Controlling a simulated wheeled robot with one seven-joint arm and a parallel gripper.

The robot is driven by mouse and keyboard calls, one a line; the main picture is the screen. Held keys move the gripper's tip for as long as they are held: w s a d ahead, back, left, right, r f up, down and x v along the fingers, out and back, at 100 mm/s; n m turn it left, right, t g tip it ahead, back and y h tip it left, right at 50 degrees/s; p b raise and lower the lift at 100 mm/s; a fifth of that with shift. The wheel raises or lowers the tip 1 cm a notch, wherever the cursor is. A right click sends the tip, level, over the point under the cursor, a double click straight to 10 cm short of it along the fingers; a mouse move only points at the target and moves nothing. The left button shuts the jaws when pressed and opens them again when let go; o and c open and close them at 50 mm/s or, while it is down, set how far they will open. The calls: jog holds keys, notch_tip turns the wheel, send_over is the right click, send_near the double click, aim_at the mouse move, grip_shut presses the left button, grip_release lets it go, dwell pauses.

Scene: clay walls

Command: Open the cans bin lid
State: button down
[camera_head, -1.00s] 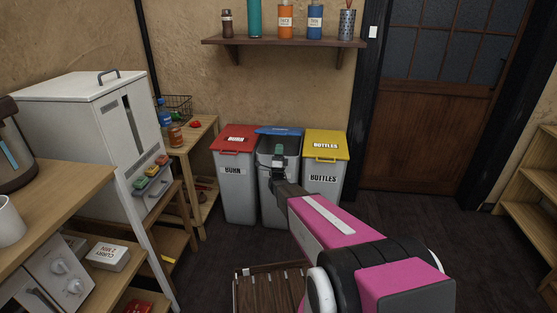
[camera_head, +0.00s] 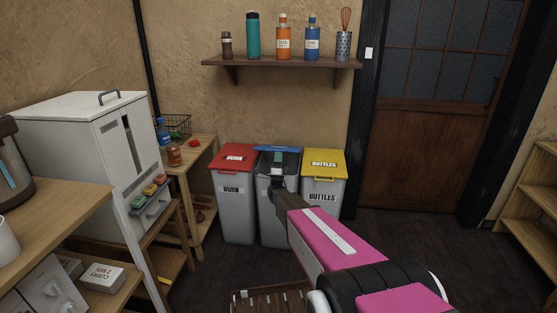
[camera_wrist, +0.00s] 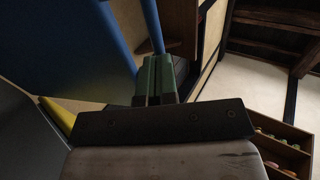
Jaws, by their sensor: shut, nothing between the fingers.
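The cans bin (camera_head: 266,215) is the grey middle bin between the red-lidded and yellow-lidded bins. Its blue lid (camera_head: 280,149) looks raised at the front and shows nearly edge-on, with a dark gap beneath it. My gripper (camera_head: 277,158) is at the front of this gap, just under the lid. In the wrist view the green fingertips (camera_wrist: 157,78) are shut with nothing held. The broad blue lid (camera_wrist: 75,50) fills the upper left there, and a blue bar runs up from beside the fingertips. Whether they touch the lid is unclear.
The red-lidded BURN bin (camera_head: 234,205) stands close on the left and the yellow-lidded BOTTLES bin (camera_head: 323,196) close on the right. A wall shelf (camera_head: 283,62) with bottles hangs above. A small wooden table (camera_head: 195,155) stands left. Floor before the door is clear.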

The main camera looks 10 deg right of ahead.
jog(key=w+d+r+g+y, duration=0.1)
jog(key=w+d+r+g, duration=0.15)
jog(key=w+r, duration=0.4)
jog(key=w+d+r+g+y, duration=0.1)
jog(key=w+r+g, duration=0.2)
jog(key=r, duration=0.6)
jog(key=x, duration=1.6)
jog(key=shift+g, duration=0.45)
jog(key=shift+a+r, duration=0.15)
jog(key=shift+s, duration=0.1)
